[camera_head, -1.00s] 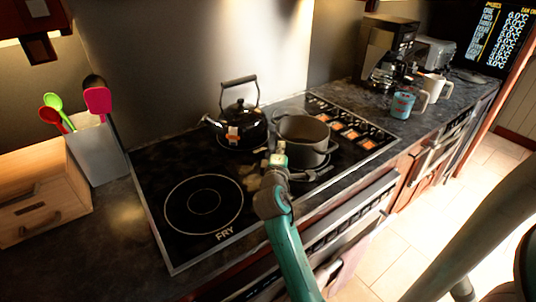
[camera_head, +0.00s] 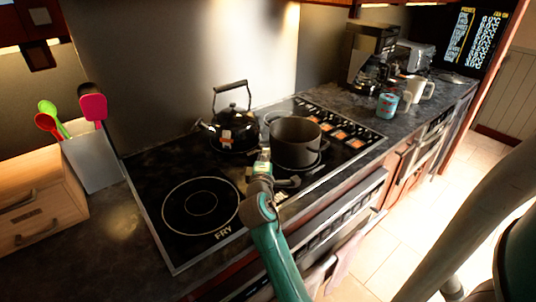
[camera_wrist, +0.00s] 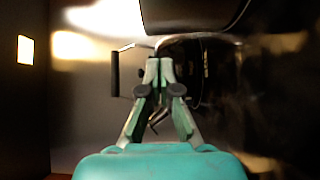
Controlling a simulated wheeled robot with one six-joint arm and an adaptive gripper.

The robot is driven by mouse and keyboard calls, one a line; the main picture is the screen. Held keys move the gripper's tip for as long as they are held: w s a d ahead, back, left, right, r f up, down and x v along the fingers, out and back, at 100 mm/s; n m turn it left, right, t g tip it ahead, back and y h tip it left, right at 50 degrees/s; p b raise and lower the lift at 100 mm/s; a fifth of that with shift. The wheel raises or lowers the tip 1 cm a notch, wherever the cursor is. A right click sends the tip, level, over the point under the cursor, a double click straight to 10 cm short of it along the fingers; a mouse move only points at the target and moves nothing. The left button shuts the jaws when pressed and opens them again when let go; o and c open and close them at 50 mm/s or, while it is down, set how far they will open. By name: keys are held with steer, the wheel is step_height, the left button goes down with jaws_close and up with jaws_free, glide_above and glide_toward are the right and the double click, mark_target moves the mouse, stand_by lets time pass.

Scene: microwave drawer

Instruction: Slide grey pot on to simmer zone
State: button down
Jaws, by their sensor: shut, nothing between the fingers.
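The grey pot (camera_head: 295,143) stands upright on the right part of the black hob (camera_head: 165,163), right of the black kettle (camera_head: 234,131). My gripper (camera_head: 263,158) is shut and empty, low over the hob, just left of the pot's near side and in front of the kettle. In the wrist view, the shut fingertips (camera_wrist: 160,66) are in front of the kettle's dark body, with its handle (camera_wrist: 115,74) at the left. The pot (camera_wrist: 195,14) shows as a dark shape at the top edge. I cannot tell whether the fingers touch it. No simmer label is readable.
The ring marked FRY (camera_head: 201,205) is empty at the front left of the hob. A utensil holder (camera_head: 95,158) and a wooden box (camera_head: 40,200) stand to the left. Control knobs (camera_head: 342,133), a blue mug (camera_head: 387,105) and a coffee machine (camera_head: 368,60) are to the right.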

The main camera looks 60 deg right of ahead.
steer(key=v, duration=0.8)
steer(key=shift+s+a, duration=0.25)
steer(key=shift+a, duration=0.1)
